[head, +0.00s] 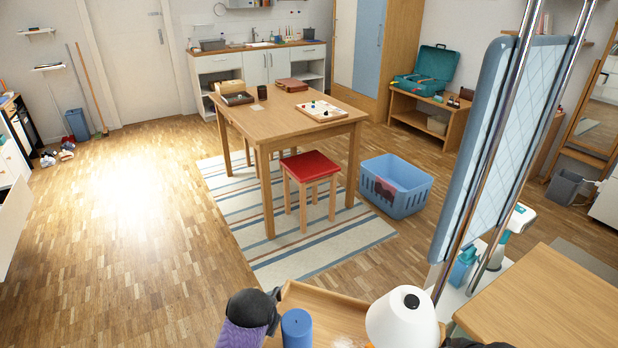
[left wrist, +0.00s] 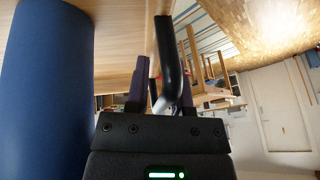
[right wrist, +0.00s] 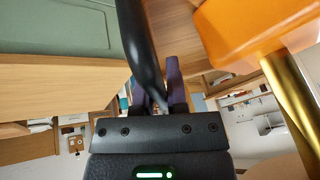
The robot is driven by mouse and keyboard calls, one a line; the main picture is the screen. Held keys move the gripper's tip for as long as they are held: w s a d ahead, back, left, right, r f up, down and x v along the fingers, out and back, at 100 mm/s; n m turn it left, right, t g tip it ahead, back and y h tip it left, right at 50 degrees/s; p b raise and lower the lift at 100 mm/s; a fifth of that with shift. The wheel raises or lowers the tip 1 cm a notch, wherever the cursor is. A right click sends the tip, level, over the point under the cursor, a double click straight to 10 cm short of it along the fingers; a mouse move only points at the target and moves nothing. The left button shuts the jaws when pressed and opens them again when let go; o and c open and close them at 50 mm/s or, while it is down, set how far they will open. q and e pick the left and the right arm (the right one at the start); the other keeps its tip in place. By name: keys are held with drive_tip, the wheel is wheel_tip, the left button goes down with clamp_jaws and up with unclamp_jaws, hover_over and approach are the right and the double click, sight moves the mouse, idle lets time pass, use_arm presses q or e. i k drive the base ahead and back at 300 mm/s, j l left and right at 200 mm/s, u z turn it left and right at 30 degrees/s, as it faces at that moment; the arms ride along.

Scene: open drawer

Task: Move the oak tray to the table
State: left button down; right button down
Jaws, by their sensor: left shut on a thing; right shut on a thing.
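The oak tray (head: 340,309) is at the bottom of the head view, partly cut off, with a blue cylinder (head: 296,328) and a white lamp (head: 403,320) on or over it. My left gripper (head: 272,300) is at its left end. In the left wrist view its fingers (left wrist: 165,88) are shut on a black curved handle (left wrist: 172,60) beside the tray's wood (left wrist: 125,40). My right gripper (right wrist: 158,80) is shut on a similar black handle (right wrist: 138,35); in the head view only a dark bit shows. The wooden table (head: 270,117) stands farther off on a striped rug.
A small box, dark cup (head: 262,92) and game board (head: 322,111) occupy parts of the tabletop. A red stool (head: 309,166) and blue basket (head: 396,186) stand near the table. A wooden desktop (head: 550,305) and a chrome-poled rack are at right. Floor at left is open.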

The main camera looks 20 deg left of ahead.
sight(268, 117)
drive_tip(key=i+j+u, duration=0.1)
drive_tip(key=u, duration=0.3)
drive_tip(key=i+u, duration=0.1)
drive_tip(key=u, duration=0.3)
drive_tip(key=i+j+u, duration=0.1)
drive_tip(key=u, duration=0.35)
drive_tip(key=i+u, duration=0.1)
drive_tip(key=u, duration=0.3)
drive_tip(key=i+l+z, duration=0.15)
drive_tip(key=i, duration=0.95)
drive_tip(key=i+j+z, duration=0.1)
drive_tip(key=i, duration=1.05)
drive_tip(key=i+j+z, duration=0.15)
drive_tip(key=i, duration=0.95)
drive_tip(key=i+l+z, duration=0.1)
drive_tip(key=i+z, duration=0.25)
drive_tip(key=i, duration=0.2)
drive_tip(key=i+z, duration=0.35)
drive_tip(key=i, duration=0.2)
drive_tip(key=i+j+z, duration=0.2)
drive_tip(key=i+z, duration=0.2)
drive_tip(key=i, duration=0.15)
drive_tip(key=z, duration=0.5)
drive_tip(key=i+z, duration=0.15)
drive_tip(key=z, duration=0.3)
drive_tip(key=j+z, duration=0.1)
drive_tip(key=z, duration=0.4)
